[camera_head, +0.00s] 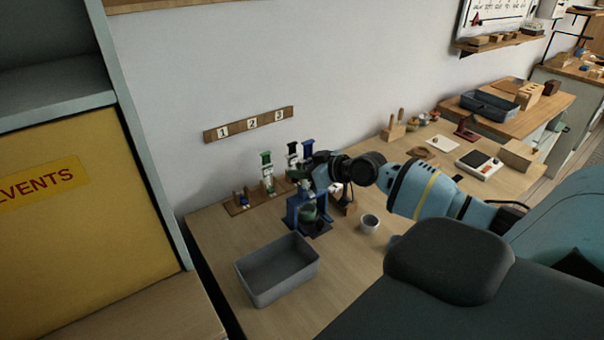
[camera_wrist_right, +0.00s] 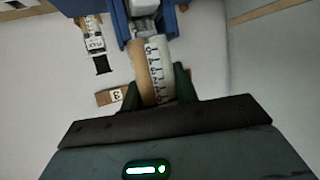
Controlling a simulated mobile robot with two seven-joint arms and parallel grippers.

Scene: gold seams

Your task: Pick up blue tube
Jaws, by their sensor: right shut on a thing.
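My right gripper (camera_wrist_right: 158,88) is shut on a tube (camera_wrist_right: 157,65) with a white, dark-marked label and a tan side, seen between its green fingers in the wrist view. The tube's colour at its ends is hidden there. In the head view my right gripper (camera_head: 303,175) is over a blue stand (camera_head: 294,213), and the held tube cannot be made out. My left gripper is not in view.
A grey bin (camera_head: 262,285) sits at the table's front left. A small grey cup (camera_head: 370,223) stands right of the stand. A numbered wooden strip (camera_head: 249,124) is on the wall. A scale (camera_head: 479,164) and wooden blocks lie farther right.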

